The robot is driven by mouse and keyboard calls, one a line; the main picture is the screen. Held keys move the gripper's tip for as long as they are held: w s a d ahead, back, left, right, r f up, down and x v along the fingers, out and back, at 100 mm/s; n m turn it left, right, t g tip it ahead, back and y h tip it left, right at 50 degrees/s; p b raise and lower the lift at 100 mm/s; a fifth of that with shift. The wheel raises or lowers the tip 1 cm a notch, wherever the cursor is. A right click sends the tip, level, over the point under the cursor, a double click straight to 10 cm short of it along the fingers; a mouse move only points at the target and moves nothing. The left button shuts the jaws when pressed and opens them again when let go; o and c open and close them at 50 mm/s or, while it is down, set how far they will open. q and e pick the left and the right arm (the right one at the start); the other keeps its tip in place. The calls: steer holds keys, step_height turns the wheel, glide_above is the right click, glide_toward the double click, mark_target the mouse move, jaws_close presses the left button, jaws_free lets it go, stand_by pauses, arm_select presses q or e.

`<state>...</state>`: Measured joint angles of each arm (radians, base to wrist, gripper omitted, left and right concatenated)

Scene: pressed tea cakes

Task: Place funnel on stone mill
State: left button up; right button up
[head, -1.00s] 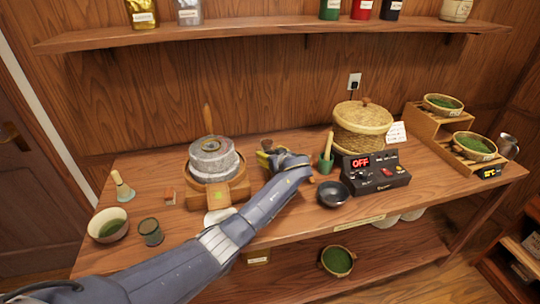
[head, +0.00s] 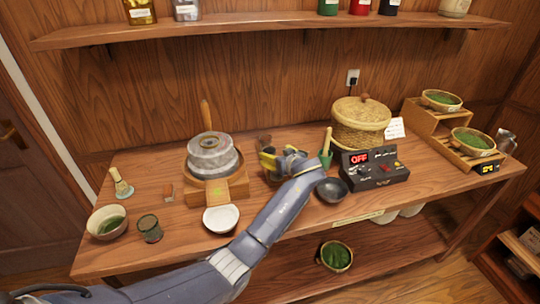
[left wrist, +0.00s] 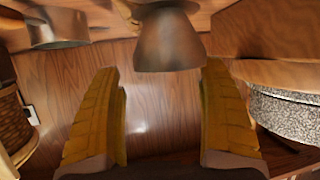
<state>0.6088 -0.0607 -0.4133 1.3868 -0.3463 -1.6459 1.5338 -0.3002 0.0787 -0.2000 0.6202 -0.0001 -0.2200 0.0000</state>
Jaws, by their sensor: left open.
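The stone mill (head: 212,155) stands on a wooden base left of centre on the table, with an upright wooden handle. Its grey speckled side shows at the right of the left wrist view (left wrist: 285,113). A dark brown tapered piece that looks like the funnel (head: 264,141) stands right of the mill, partly hidden by my left gripper (head: 268,160). In the left wrist view the funnel (left wrist: 168,42) is just beyond the open yellow fingers (left wrist: 163,80), with nothing visible between them. My right gripper is not in view.
A white bowl (head: 221,219) sits at the front edge. A whisk (head: 121,185), tea bowl (head: 107,223) and dark cup (head: 149,229) stand left.

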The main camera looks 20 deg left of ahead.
arm_select(q)
steer(key=shift+w+r, duration=0.15)
steer(key=shift+r, duration=0.1)
steer(key=shift+n+y, duration=0.3)
steer(key=shift+n, duration=0.1)
steer(key=w+a+r, duration=0.1)
steer(key=r, duration=0.1)
steer(key=w+a+r, duration=0.1)
steer(key=a+r, duration=0.1)
steer(key=w+a+r, duration=0.1)
steer(key=r, duration=0.1)
steer(key=shift+a+r, duration=0.15)
steer(key=shift+r, duration=0.15)
steer(key=w+a+r+g+h, duration=0.1)
steer(key=w+a+r+h, duration=0.2)
steer(key=a+r, duration=0.25)
steer(key=m+g+h, duration=0.5)
steer(key=m+h, duration=0.3)
steer(key=m, duration=0.5)
glide_toward(269, 150)
steer(key=x, duration=0.5)
steer(key=shift+w+a+f, duration=0.1)
steer(key=shift+w+f, duration=0.05)
steer(key=shift+w, duration=0.2)
steer(key=shift+s+x, duration=0.1)
steer(key=shift+x, duration=1.2)
steer(key=shift+s+x, duration=0.15)
steer(key=shift+x, duration=1.15)
